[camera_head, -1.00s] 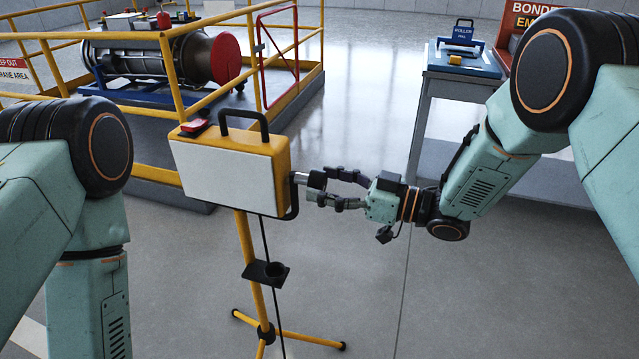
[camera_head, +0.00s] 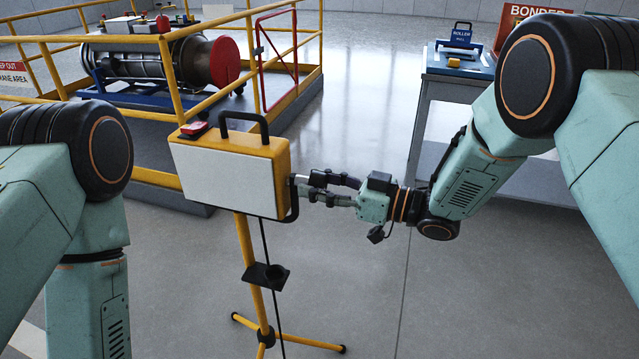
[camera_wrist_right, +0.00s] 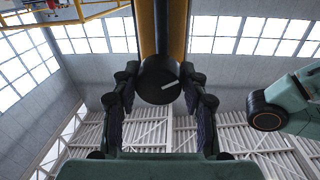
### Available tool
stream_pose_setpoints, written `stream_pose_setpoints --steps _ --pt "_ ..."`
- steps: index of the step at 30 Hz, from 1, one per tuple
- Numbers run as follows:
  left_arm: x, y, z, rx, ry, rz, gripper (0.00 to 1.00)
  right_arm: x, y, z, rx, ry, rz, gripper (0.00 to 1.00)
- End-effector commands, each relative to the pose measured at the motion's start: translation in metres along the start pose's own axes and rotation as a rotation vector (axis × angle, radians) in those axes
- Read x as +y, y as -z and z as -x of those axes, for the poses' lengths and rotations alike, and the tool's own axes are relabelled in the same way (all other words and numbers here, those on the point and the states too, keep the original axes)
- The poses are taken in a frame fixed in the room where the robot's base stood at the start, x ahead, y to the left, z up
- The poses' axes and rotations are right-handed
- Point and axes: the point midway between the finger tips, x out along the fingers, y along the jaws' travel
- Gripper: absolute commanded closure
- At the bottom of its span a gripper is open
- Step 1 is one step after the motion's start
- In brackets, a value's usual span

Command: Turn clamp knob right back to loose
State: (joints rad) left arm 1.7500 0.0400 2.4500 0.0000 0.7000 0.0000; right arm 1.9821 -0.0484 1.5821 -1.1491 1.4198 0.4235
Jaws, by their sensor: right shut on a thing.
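The clamp knob (camera_wrist_right: 158,80) is a round black knob with a white line, on the side of a yellow box lamp (camera_head: 228,165) with a white front face. In the wrist view the white line tilts, rising to the right. My right gripper (camera_head: 318,189) reaches the box's right side from the right, its two dark fingers (camera_wrist_right: 160,95) on either side of the knob, shut on it. In the head view the fingers mostly hide the knob. My left arm (camera_head: 90,230) shows at the left; its gripper is out of the picture.
The lamp stands on a yellow tripod (camera_head: 282,336) with a black bracket (camera_head: 266,277) and a hanging cable. A yellow railing (camera_head: 168,80) encloses a platform with a cylindrical engine part (camera_head: 150,58) behind. A grey table (camera_head: 440,110) with a blue roller case stands back right. Floor at right front is clear.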

Motion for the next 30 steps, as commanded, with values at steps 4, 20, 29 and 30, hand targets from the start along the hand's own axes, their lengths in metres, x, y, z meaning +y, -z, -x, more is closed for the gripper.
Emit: stream_pose_setpoints --steps 4,20,29,30 --pt "0.000 0.000 0.000 0.000 0.000 0.000 0.60 0.000 0.000 0.000 -0.001 -0.001 0.000 0.88" --pt "0.000 0.000 -0.007 0.000 0.000 0.000 0.60 0.001 -0.002 0.000 0.016 -0.001 0.207 0.88" --pt "0.000 0.000 -0.018 0.000 0.000 0.000 0.60 0.001 -0.003 0.000 0.042 0.000 0.488 0.88" --pt "0.000 0.000 -0.019 0.000 0.000 0.000 0.60 0.001 -0.003 0.000 0.045 0.000 0.526 0.88"
